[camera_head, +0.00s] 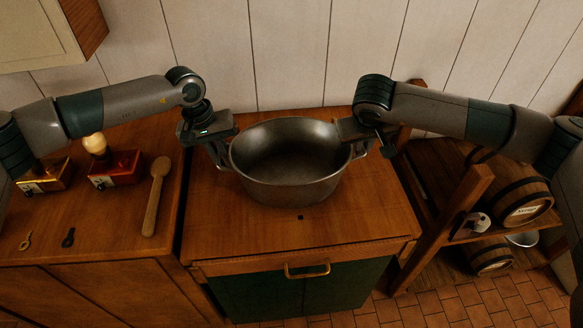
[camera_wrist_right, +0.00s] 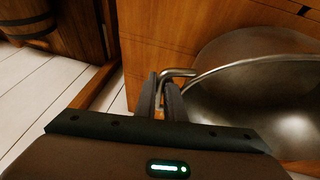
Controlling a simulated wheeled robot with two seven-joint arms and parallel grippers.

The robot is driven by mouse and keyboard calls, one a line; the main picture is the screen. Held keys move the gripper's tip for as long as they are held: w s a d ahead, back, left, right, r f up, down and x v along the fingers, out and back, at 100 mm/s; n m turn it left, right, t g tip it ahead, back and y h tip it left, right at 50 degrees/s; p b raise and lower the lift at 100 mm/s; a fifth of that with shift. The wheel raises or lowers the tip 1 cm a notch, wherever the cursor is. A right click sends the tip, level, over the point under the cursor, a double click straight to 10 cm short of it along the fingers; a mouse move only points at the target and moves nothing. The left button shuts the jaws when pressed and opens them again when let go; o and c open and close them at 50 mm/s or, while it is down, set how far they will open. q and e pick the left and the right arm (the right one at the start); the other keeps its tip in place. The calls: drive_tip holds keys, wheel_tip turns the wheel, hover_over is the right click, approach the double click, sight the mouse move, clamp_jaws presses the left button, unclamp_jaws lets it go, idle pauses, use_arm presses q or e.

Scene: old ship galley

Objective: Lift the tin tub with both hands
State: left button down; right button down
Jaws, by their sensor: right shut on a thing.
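The tin tub (camera_head: 290,188) is a round, grey metal vessel, open at the top and level, over the middle wooden counter. I cannot tell whether its base touches the wood. My right gripper (camera_head: 370,146) is at its right side. In the right wrist view, my right gripper (camera_wrist_right: 161,95) is shut on the tub's bent metal handle (camera_wrist_right: 180,73), beside the rim of the tub (camera_wrist_right: 245,64). My left gripper (camera_head: 221,153) is at the tub's left side, by the left handle. Its fingers are small and dark, so its grip is unclear.
The middle counter (camera_head: 235,235) is bare in front of the tub. A wooden spoon (camera_head: 156,195), a red box (camera_head: 117,168) and small keys lie on the left counter (camera_head: 105,225). A rack with barrels (camera_head: 523,202) stands at right. A plank wall (camera_head: 290,50) is close behind.

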use_arm(q)
drive_tip(key=shift+r, duration=0.15)
use_arm(e)
drive_tip(key=shift+r, duration=0.15)
